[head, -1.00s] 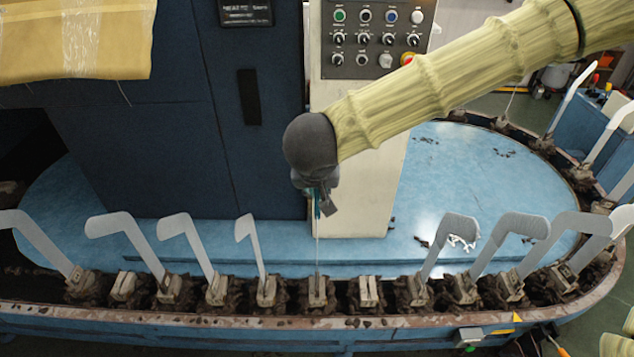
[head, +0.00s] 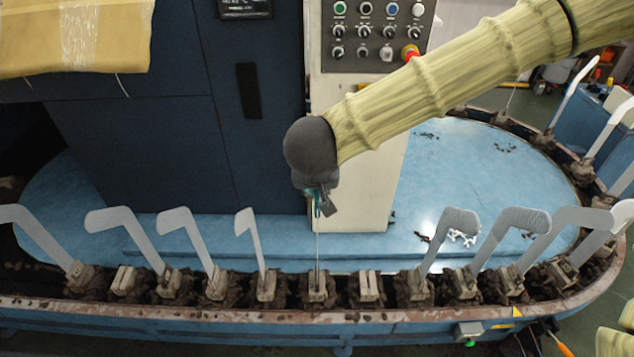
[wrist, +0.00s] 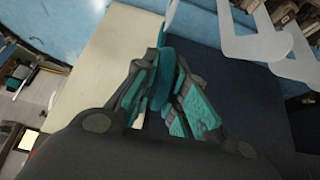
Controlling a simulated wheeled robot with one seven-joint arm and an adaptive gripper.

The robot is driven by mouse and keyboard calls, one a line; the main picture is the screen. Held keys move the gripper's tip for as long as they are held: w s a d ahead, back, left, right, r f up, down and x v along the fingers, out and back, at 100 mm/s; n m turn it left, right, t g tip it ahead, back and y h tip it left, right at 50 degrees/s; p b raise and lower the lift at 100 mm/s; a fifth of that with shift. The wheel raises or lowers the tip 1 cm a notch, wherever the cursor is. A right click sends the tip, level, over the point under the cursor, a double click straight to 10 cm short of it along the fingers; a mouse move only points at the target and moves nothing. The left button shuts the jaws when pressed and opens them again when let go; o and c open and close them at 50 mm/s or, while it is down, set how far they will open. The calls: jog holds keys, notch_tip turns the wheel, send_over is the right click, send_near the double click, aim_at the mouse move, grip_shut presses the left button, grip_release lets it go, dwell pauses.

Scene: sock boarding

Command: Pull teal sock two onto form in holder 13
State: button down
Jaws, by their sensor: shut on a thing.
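My gripper (head: 319,205) hangs above a holder (head: 318,287) in the front row of the ring. A thin pale form (head: 317,245), seen edge-on, stands upright in this holder and reaches up to the gripper. In the wrist view my gripper (wrist: 165,95) is shut on the teal sock (wrist: 164,72), which shows as a narrow teal strip between the dark and teal fingers. The fingers and wrist hide much of the sock and the form's top. I cannot tell whether the sock is around the form or beside it. No holder number is readable.
Several bare grey forms stand at the left, such as the nearest one (head: 252,240). Grey forms at the right (head: 440,245) include some that look covered. An empty holder (head: 367,288) is just right of mine. A control panel (head: 375,35) stands behind.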

jog(key=shift+f+b, duration=2)
jog(key=shift+f, duration=4.3)
dwell(0.4)
jog(key=c, duration=1.4)
grip_release()
jog(key=shift+v, duration=6)
